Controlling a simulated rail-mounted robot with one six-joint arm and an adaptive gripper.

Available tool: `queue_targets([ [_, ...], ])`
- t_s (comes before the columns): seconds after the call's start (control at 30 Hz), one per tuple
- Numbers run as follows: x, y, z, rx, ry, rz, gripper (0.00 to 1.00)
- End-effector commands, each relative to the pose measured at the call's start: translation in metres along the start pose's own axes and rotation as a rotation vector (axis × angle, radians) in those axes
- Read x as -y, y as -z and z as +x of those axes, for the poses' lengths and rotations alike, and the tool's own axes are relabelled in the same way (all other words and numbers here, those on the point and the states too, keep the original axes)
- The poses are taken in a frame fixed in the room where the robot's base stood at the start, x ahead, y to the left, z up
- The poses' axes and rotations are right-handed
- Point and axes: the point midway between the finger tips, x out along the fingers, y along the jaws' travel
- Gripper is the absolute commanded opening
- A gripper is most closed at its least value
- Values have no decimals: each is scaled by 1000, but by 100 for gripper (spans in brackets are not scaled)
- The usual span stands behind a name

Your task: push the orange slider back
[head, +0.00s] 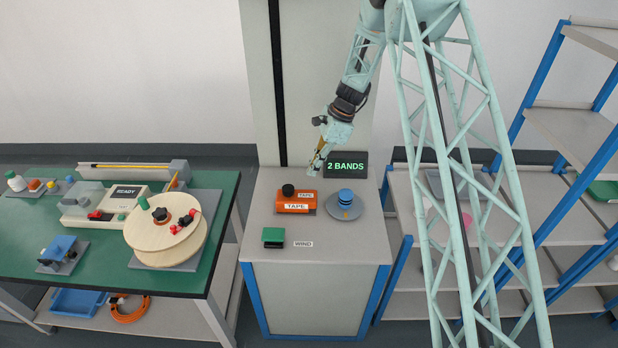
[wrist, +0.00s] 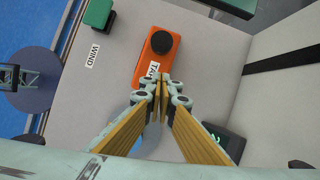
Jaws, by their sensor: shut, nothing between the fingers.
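The orange slider (head: 293,208), a block with a black knob (head: 288,190) and a white TAPE label, sits on the grey cabinet top. My gripper (head: 316,166) is shut and empty, behind and to the right of the slider in the head view, tilted down. In the wrist view the fingertips (wrist: 163,82) are together and overlap the near end of the slider (wrist: 158,62); I cannot tell whether they touch it. The black knob (wrist: 162,42) shows beyond them.
A blue stacked piece on a grey disc (head: 344,207) stands right of the slider. A green block (head: 273,237) by a WIND label is in front. A display (head: 347,165) reading "2 BANDS" stands behind. A green bench (head: 60,185) with a wooden reel is at left.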

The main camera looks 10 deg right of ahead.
Motion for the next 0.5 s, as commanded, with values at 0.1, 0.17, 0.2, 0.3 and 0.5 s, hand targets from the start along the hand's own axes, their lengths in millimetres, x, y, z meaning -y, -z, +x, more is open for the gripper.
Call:
queue_targets([
  [0.1, 1, 0, -17, 0, 3, 1, 0],
  [0.17, 1, 0, -24, 0, 2, 1, 0],
  [0.2, 1, 0, -28, 0, 2, 1, 0],
  [0.3, 0, 0, -36, 0, 1, 0, 0],
  [0.5, 0, 0, -42, 0, 1, 0, 0],
])
